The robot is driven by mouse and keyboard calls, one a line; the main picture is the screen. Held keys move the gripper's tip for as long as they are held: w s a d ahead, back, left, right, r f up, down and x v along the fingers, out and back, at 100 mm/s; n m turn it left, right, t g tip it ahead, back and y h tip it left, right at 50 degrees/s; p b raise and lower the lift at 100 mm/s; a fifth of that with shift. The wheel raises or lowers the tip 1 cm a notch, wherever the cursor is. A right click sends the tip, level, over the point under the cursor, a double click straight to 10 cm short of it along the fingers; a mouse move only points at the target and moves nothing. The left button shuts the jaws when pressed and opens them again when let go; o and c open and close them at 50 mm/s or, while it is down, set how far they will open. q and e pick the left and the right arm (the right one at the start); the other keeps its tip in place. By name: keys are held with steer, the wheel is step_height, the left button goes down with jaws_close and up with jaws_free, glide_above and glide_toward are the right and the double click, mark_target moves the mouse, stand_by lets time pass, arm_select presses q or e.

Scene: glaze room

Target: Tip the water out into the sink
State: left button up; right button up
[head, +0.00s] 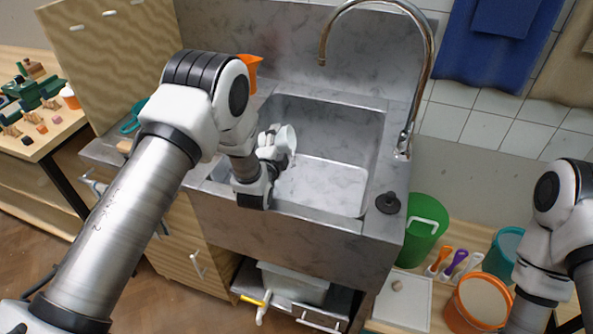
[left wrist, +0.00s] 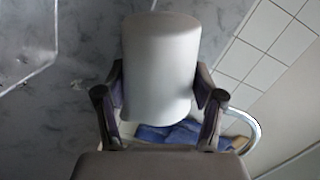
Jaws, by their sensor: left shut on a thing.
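My left gripper (head: 270,153) is over the left part of the grey sink basin (head: 335,135). It is shut on a white cup (head: 288,140), partly hidden by the gripper. In the left wrist view the cup (left wrist: 160,60) is between the two dark fingers of the left gripper (left wrist: 160,88), one on each side. The cup looks tilted, but I cannot tell how far. Its inside is hidden, and I see no water stream. My right arm shows at the right edge, but its gripper is out of view.
A curved metal tap (head: 428,65) rises behind the basin's right side. A black plug (head: 388,203) lies on the right rim. A green bin (head: 422,228), an orange bucket (head: 478,303) and a teal bucket (head: 505,252) stand to the right. An orange object (head: 251,68) is behind my left arm.

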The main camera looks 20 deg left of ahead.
arm_select(q)
steer(key=shift+w+d+f, duration=0.2)
steer(key=shift+d, duration=0.2)
steer(key=shift+d+f+m, duration=0.1)
steer(key=shift+m, duration=0.2)
steer(key=shift+d+f+m, duration=0.15)
steer(key=shift+m, duration=0.15)
steer(key=shift+f+m, duration=0.15)
steer(key=shift+m, duration=0.15)
steer(key=shift+a, duration=0.45)
steer(key=shift+s+r+m+y, duration=0.25)
steer(key=shift+s+m+y, duration=0.05)
steer(key=shift+m, duration=0.4)
steer(key=shift+d+f, duration=0.1)
